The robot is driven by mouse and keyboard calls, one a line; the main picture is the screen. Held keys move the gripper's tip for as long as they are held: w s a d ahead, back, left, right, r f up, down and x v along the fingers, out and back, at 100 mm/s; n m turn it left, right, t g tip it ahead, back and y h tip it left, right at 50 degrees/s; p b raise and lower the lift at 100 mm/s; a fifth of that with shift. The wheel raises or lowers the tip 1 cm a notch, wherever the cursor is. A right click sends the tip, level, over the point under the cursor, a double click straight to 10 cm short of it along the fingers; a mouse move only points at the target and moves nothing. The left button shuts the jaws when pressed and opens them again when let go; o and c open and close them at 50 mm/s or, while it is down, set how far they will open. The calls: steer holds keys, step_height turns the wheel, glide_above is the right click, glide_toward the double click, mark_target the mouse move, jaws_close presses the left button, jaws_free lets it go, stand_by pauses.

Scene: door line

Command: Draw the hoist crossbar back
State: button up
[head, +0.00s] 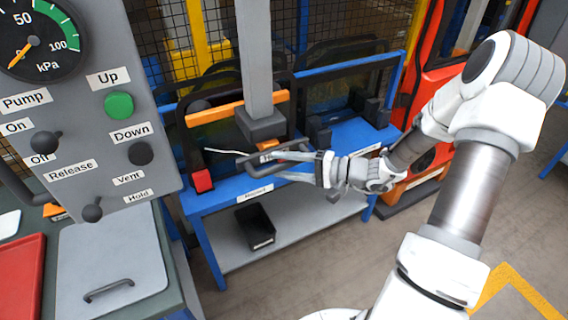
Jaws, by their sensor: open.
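The hoist's grey vertical column (255,60) comes down from the top of the view to a dark grey block (262,125). A dark bar (258,164), which looks like the hoist crossbar, sits just below that block above the blue bench. My gripper (282,165) reaches in from the right with its fingers apart, close to the bar. The fingers overlap the bar in the picture, and I cannot tell whether they touch it or stand around it. The bar's right part is partly hidden by the fingers.
A grey control panel (75,140) with gauge, green Up button (119,105) and levers fills the left. The blue bench (232,190) carries a black frame with an orange strip (225,110). A black bin (255,226) sits on its lower shelf.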

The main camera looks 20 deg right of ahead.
jaws_close()
stand_by(1.4)
